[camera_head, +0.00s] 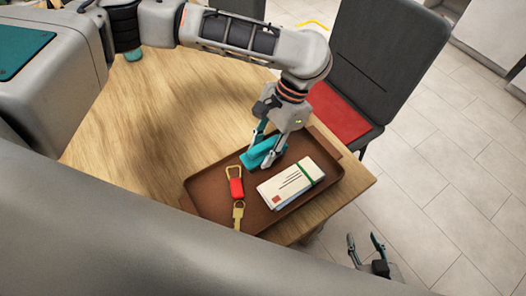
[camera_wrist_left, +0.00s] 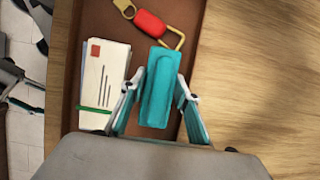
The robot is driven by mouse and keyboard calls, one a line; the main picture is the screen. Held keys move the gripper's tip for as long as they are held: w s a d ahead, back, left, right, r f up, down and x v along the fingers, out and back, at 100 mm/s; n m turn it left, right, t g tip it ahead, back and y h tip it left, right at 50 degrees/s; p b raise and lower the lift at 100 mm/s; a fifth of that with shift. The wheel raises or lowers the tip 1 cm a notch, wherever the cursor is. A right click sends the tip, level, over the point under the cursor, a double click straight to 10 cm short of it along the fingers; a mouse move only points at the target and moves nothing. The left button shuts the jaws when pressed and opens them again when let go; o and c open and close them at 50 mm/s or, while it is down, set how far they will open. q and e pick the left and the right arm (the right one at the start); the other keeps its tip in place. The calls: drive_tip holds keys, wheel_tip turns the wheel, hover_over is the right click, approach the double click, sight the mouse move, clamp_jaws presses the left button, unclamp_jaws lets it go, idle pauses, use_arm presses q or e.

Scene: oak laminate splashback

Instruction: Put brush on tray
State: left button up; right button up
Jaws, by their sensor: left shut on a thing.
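The brush (camera_head: 265,151) is a teal block-like thing with its bristles not visible. In the head view it is over the far side of the brown tray (camera_head: 212,211), between the fingers of my left gripper (camera_head: 266,147). In the left wrist view the brush (camera_wrist_left: 158,88) lies between both fingertips, and my left gripper (camera_wrist_left: 156,92) is shut on it. I cannot tell whether the brush touches the tray floor. My right gripper (camera_head: 366,243) is open and empty over the floor, to the lower right of the table.
On the tray lie a bundle of envelopes (camera_head: 285,188) with a green band and a key with a red fob (camera_head: 237,187). The wooden table (camera_head: 140,150) is clear to the left. A dark chair (camera_head: 385,60) with a red seat stands behind.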

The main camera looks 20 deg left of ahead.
use_arm(q)
drive_tip(key=shift+f, duration=0.7)
drive_tip(key=shift+r, duration=0.1)
drive_tip(key=o, duration=1.1)
drive_tip(key=shift+o, duration=0.2)
drive_tip(key=p+v, duration=0.3)
drive_tip(key=v, duration=0.9)
